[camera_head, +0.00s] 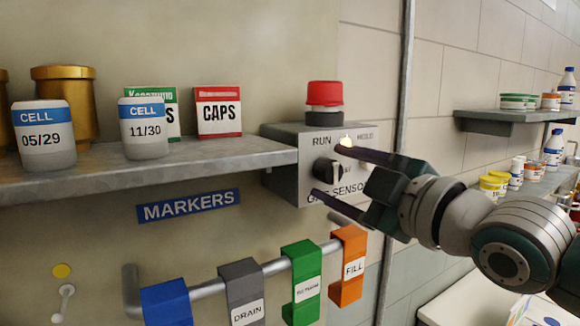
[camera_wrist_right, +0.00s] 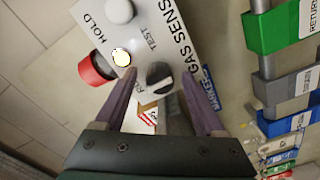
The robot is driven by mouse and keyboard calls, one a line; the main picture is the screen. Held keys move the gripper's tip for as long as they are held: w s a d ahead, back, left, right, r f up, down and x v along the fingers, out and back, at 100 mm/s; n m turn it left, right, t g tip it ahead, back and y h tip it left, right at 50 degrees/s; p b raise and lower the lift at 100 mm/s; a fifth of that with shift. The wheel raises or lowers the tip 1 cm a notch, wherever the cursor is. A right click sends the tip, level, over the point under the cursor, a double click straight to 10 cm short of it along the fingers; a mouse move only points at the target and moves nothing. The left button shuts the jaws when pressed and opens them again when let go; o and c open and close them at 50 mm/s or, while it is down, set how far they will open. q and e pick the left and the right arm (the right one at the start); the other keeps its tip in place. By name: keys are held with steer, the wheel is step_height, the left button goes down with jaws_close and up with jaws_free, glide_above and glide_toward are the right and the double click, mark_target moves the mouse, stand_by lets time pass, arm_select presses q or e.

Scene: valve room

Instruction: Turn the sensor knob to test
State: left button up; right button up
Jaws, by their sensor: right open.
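The grey gas sensor box (camera_head: 284,150) is on the wall at the right end of the shelf. Its black round knob (camera_head: 328,170) faces me; in the right wrist view the knob (camera_wrist_right: 159,76) shows between my fingertips. I cannot tell which label it points to. RUN, TEST and HOLD (camera_wrist_right: 98,32) are printed on the face. A small lamp (camera_wrist_right: 121,57) glows pale yellow. My right gripper (camera_head: 327,172) is open, its fingers on either side of the knob. I cannot tell whether they touch it. My left gripper is not in view.
A red cap (camera_head: 324,93) tops the box. The shelf (camera_head: 220,153) at left holds jars and boxes. Below, a rail (camera_head: 208,289) carries blue, grey, green and orange tags (camera_head: 347,265). A vertical pipe (camera_head: 403,90) runs close to the box's right.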

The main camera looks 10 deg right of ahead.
jaws_close()
stand_by(0.7)
